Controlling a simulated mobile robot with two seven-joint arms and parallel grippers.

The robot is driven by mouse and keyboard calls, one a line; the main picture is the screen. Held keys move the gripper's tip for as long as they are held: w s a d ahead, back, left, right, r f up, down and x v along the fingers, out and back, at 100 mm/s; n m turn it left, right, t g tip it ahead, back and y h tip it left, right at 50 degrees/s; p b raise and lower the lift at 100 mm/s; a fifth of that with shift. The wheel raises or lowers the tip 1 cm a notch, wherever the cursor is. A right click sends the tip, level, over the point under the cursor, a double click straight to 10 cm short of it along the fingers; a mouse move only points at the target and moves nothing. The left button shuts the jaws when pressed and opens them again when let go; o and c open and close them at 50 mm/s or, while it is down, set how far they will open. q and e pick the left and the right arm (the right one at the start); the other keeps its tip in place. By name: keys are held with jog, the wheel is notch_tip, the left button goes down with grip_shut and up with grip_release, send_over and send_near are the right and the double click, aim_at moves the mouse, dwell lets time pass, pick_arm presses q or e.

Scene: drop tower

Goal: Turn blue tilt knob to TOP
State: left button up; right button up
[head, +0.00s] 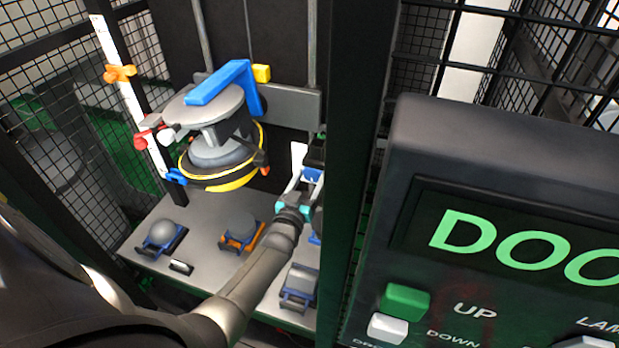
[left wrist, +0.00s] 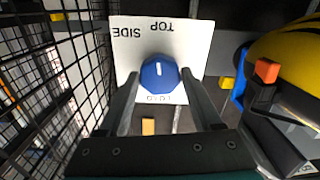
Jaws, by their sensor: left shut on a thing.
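The blue tilt knob (left wrist: 158,78) sits on a white label plate (left wrist: 204,40) in the left wrist view. Its white pointer mark points up in that view, between the upside-down words SIDE and TOP and nearer TOP. A word below the knob is partly hidden and hard to read. My left gripper (left wrist: 160,74) has one finger on each side of the knob and is shut on it. In the head view the left gripper (head: 300,187) is beside the dark post, with the blue knob (head: 312,175) partly hidden. My right gripper is not in view.
The tower's round carriage (head: 210,110) with a blue bracket (head: 222,82) and yellow ring stands left of the gripper. Several holders rest on the grey shelf (head: 195,213) below. A dark post (head: 350,150) and a control panel (head: 500,160) stand right. Mesh (left wrist: 75,70) borders the left.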

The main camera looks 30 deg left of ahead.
pick_arm(q)
jog(key=shift+m, duration=0.6)
jog(key=o, duration=1.4)
jog(key=shift+s, duration=0.1)
jog(key=p+v, duration=0.2)
jog(key=v, duration=1.3)
jog(key=shift+d+r+p, duration=0.1)
jog(key=shift+d+p, duration=0.05)
jog(key=shift+p, duration=0.15)
jog(key=shift+s, duration=0.1)
